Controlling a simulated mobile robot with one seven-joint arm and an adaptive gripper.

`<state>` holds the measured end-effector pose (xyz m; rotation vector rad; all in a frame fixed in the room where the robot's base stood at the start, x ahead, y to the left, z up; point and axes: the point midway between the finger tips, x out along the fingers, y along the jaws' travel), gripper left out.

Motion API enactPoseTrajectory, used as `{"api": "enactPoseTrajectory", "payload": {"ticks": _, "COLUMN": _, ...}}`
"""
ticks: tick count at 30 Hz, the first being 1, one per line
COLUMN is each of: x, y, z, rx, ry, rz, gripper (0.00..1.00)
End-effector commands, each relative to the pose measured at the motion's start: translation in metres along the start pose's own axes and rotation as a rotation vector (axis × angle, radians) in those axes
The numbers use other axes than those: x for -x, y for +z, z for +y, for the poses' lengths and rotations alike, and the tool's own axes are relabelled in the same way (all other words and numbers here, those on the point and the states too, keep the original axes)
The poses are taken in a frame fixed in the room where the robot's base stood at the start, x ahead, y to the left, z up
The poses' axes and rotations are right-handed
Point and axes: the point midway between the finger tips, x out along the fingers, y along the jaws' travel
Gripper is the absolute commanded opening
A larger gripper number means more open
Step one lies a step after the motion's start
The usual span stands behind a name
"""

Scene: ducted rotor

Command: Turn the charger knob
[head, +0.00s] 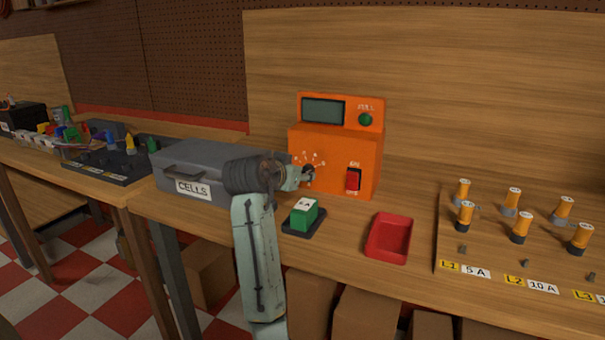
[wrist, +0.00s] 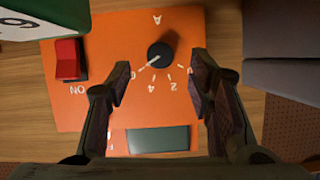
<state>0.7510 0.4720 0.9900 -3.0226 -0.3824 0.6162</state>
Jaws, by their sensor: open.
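The orange charger (head: 335,158) stands on the bench against the back panel. Its black round knob (wrist: 161,54) is on the front face, with white tick marks and numbers around it. In the upside-down wrist view the knob's white pointer line points lower left, towards a mark beside the left finger. My gripper (wrist: 160,62) is open, with one finger on each side of the knob and a visible gap on both sides. In the head view my gripper is in front of the charger's dial and partly hides the knob (head: 309,172).
A red switch (head: 353,180) marked ON is beside the dial. A grey CELLS box (head: 195,165) stands close on the left. A green cell (head: 303,212) on a black pad and a red tray (head: 389,238) lie in front. Several orange cells stand on the right board (head: 480,255).

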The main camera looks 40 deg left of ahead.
Motion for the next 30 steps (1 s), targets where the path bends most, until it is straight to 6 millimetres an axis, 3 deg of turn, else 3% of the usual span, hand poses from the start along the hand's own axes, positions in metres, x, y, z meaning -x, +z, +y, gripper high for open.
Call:
{"api": "enactPoseTrajectory", "payload": {"ticks": 6, "x": 0.046, "y": 0.000, "z": 0.000, "rx": -0.001, "ry": -0.003, "rz": 0.002, "gripper": 0.48}}
{"api": "enactPoseTrajectory", "payload": {"ticks": 12, "x": 0.068, "y": 0.000, "z": -0.001, "rx": 0.000, "ry": -0.001, "rz": 0.000, "gripper": 0.48}}
{"api": "enactPoseTrajectory", "payload": {"ticks": 30, "x": 0.072, "y": 0.000, "z": 0.000, "rx": -0.001, "ry": -0.001, "rz": 0.000, "gripper": 0.48}}
